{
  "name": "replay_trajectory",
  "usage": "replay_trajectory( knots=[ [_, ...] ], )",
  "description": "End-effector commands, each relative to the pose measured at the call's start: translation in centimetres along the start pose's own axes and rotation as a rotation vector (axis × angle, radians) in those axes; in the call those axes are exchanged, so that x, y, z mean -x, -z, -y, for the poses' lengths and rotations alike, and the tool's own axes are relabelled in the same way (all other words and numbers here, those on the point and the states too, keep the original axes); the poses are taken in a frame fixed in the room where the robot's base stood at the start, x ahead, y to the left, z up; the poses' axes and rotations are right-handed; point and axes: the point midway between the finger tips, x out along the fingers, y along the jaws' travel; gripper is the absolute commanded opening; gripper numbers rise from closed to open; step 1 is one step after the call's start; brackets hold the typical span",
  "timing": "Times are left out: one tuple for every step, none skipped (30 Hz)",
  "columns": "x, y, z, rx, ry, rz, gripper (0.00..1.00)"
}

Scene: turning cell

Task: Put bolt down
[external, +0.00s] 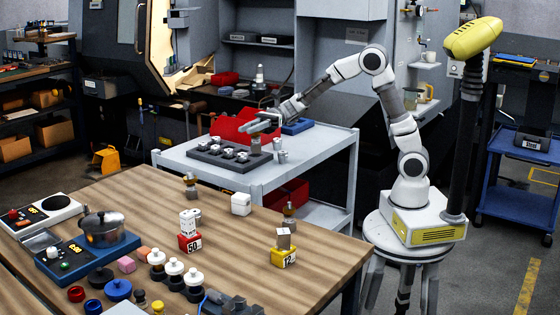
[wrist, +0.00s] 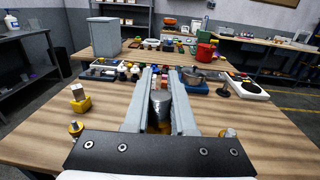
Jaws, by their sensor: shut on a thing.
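My gripper (external: 258,124) reaches left over the grey cart, above the dark tray (external: 203,153). In the wrist view my gripper (wrist: 160,72) is shut on a grey metal cylindrical piece, which I take as the bolt (wrist: 159,104). It sits between the two long fingers. Its lower end is partly hidden, so I cannot tell whether it touches anything below. The tray holds several dark pieces with light metal tops. More small metal pieces (external: 281,152) stand to the right of the tray on the cart top.
A red bin (external: 232,128) and a blue tray (external: 297,127) stand behind on the cart. The wooden table (external: 140,205) in front carries a pot (external: 101,228), a red block (external: 190,242), a yellow block (external: 283,257) and several weights. The cart's front left top (external: 180,170) is bare.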

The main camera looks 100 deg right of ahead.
Motion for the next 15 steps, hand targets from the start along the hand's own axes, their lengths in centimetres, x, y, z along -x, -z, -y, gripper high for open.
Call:
replay_trajectory(
  knots=[
    [0.6, -0.5, 0.9, 0.000, 0.022, 0.003, 0.00],
    [0.9, -0.6, 1.3, -0.001, 0.032, 0.003, 0.00],
    [1.1, -0.6, 1.7, -0.001, 0.042, 0.003, 0.00],
    [1.1, -0.6, 1.9, -0.001, 0.047, 0.003, 0.00],
    [1.1, -0.5, 2.0, -0.001, 0.051, 0.003, 0.00],
    [0.9, -0.3, 2.1, -0.001, 0.055, 0.003, 0.00],
    [0.5, -0.1, 2.0, -0.002, 0.056, 0.004, 0.00],
    [0.1, 0.3, 1.9, -0.002, 0.055, 0.004, 0.00],
    [-0.6, 0.8, 1.7, -0.003, 0.054, 0.003, 0.00],
    [-1.3, 1.2, 1.5, -0.005, 0.053, 0.002, 0.00],
    [-1.9, 1.7, 1.3, -0.005, 0.052, 0.003, 0.00],
    [-2.8, 2.2, 1.0, -0.004, 0.051, 0.003, 0.00],
    [-3.5, 2.6, 0.9, -0.005, 0.052, 0.003, 0.00],
    [-4.1, 3.0, 0.7, -0.003, 0.052, 0.003, 0.00],
    [-5.0, 3.6, 0.5, -0.004, 0.052, 0.003, 0.00]
  ],
)
